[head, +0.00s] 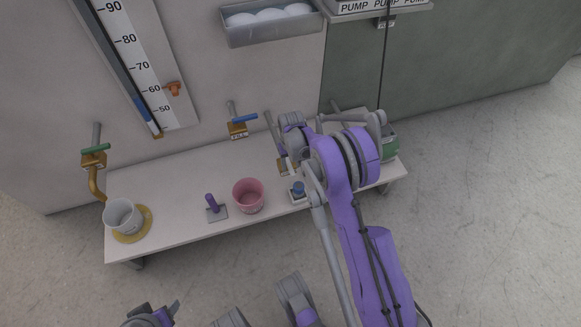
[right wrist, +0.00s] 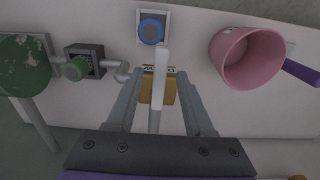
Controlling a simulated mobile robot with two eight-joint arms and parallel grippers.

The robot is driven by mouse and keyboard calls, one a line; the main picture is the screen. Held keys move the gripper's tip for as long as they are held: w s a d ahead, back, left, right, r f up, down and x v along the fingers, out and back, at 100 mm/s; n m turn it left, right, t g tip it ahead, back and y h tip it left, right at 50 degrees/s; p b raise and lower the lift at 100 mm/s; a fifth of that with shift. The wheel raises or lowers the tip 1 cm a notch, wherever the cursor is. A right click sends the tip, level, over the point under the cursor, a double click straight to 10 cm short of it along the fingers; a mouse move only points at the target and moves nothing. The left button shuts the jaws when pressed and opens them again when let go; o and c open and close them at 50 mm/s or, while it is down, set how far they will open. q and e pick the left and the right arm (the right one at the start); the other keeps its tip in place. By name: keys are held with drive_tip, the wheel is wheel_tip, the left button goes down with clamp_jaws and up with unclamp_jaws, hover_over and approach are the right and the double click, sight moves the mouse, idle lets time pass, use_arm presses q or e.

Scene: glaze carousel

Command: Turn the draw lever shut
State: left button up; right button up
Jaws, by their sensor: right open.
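A pale grey lever (right wrist: 160,75) stands on a brass block with a label in the right wrist view. The label is too small and tilted to read, so I cannot confirm that it is the draw lever. My right gripper (right wrist: 161,88) is open, with one finger on each side of the lever; contact is not clear. In the head view my right gripper (head: 289,158) is over the back of the bench, near a brass block, partly hidden by my arm. Part of what looks like my left gripper (head: 160,313) shows at the bottom edge; its jaws are unclear.
The white bench (head: 165,235) carries a pink cup (head: 248,195), a blue button (head: 298,188), a purple peg (head: 211,203) and a grey mug (head: 122,215) under a brass spout. A blue-handled valve (head: 238,128) and a green-handled valve (head: 94,156) are on the wall.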

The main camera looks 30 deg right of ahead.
drive_tip(key=shift+f, duration=0.75)
clamp_jaws()
idle(0.9)
